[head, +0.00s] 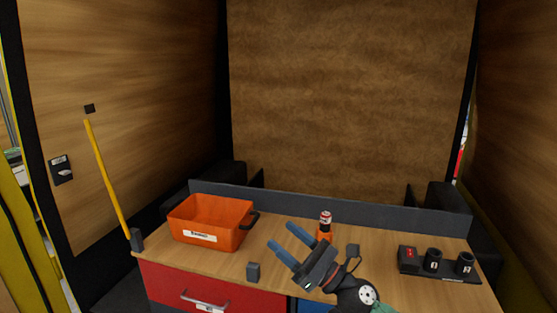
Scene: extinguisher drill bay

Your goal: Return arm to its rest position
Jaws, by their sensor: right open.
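My right gripper (285,242) is open over the middle of the wooden workbench (215,263). Its two blue fingers point up and to the left, with nothing between them. My right arm comes in from the lower right and covers part of the bench front. A small orange and dark red bottle-like object (325,222) stands just behind the gripper, its lower part partly hidden. My left gripper is not in the picture.
An orange bin (208,224) with a white label stands on the bench's left. A small grey block (253,272) sits near the front edge. A black holder with a red box (409,258) and two dark cups is at the right. A yellow pole (107,181) leans at the left.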

